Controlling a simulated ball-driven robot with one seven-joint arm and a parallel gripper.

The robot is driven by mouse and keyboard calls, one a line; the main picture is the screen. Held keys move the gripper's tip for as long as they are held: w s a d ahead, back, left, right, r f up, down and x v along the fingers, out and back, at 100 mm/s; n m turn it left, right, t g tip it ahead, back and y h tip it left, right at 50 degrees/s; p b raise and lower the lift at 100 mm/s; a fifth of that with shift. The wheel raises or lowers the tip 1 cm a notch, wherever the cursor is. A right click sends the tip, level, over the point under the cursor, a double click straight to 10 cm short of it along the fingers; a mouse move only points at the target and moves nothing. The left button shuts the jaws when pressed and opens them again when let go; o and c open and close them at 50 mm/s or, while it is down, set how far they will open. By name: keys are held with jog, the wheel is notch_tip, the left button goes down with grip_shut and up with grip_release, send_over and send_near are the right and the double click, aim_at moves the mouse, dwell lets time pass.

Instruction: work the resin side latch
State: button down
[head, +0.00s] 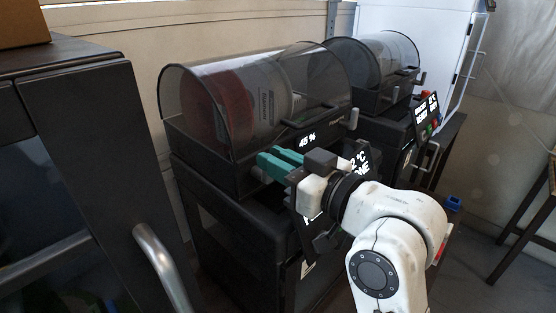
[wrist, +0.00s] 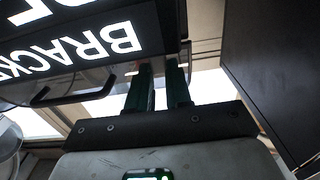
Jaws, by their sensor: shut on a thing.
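My gripper (head: 268,165) has teal fingers that reach the lower front left corner of the near clear-domed box (head: 240,100). In the wrist view, my gripper (wrist: 158,75) has its fingers close together, pointing up beside the dark front body. It is shut on a small part there, which looks like the side latch; the fingers hide most of it. A matching grey latch tab (head: 352,119) stands upright at the right end of the same box front.
A second domed box (head: 375,60) stands behind to the right. A dark cabinet (head: 90,130) with a metal handle (head: 160,265) is close on the left. A lit panel (wrist: 85,45) and a dark bar handle (wrist: 75,95) are near the fingers.

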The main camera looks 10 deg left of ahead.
jog(key=shift+f+b, duration=0.1)
jog(key=shift+b, duration=0.25)
jog(key=n+b, duration=0.2)
jog(key=b, duration=0.1)
jog(key=s+n+b, duration=0.1)
jog(key=shift+a+f+n, duration=0.3)
jog(key=shift+a, duration=0.1)
jog(key=n+b, duration=0.1)
jog(key=b, duration=0.1)
jog(key=s+n+b, duration=0.1)
jog(key=n, duration=0.1)
jog(key=a+f+n+b, duration=0.1)
jog(key=b, duration=0.1)
jog(key=shift+s+n+b, duration=0.15)
jog(key=shift+n+b, duration=0.15)
jog(key=n+b, duration=0.3)
jog(key=f+n+b, duration=0.1)
jog(key=b, duration=0.1)
jog(key=shift+s+a+f, duration=0.1)
jog(key=shift+s+a, duration=0.2)
jog(key=shift+s, duration=0.1)
jog(key=shift+s+a+f+n+b, duration=0.1)
jog(key=shift+f+n+b, duration=0.1)
jog(key=shift+n+b, duration=0.65)
jog(key=shift+s+a+f+n+b, duration=0.1)
jog(key=shift+f+n+b, duration=0.1)
jog(key=shift+n+b, duration=0.6)
jog(key=c, duration=1)
grip_release()
jog(key=shift+c, duration=0.2)
